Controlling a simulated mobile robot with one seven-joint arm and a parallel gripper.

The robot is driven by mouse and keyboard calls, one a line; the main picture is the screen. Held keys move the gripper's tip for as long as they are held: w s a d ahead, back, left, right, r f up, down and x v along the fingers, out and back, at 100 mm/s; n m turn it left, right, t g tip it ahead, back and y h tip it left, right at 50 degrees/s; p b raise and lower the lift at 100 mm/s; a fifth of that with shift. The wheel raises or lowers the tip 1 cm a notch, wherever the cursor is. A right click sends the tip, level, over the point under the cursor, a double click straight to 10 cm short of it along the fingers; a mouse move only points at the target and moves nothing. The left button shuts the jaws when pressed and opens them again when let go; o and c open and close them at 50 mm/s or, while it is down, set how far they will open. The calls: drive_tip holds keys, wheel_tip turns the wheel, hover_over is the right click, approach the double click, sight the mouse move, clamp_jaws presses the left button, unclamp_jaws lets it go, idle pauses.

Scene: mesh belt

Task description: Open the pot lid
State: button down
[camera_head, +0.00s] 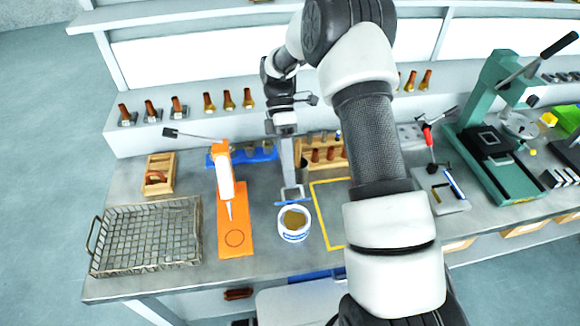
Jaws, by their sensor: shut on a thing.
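A small white pot (294,234) with a blue label stands upright on the grey workbench. Its top is open and brownish-gold contents show inside. My gripper (292,193) points down just behind the pot's rim. It is shut on a thin blue piece, seen nearly edge-on, that looks like the pot lid (292,202). The lid shows just above the far side of the rim. I cannot tell whether it still touches the pot. The exact grip of the fingers is too small to make out.
A wire basket (105,262) and an orange stand with a white tool (238,247) are left of the pot. A yellow taped outline (328,222) lies right of it, partly behind my arm. A wooden rack (310,153) stands behind. A green press (500,140) is far right.

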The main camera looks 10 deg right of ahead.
drive_tip(key=shift+w+f+g, duration=0.2)
drive_tip(key=shift+w+g, duration=0.5)
drive_tip(key=shift+g, duration=0.15)
drive_tip(key=shift+w+f+g, duration=0.2)
drive_tip(key=shift+w+g, duration=0.45)
drive_tip(key=shift+g, duration=0.2)
drive_tip(key=c, duration=1.9)
unclamp_jaws()
drive_tip(key=shift+r, duration=0.1)
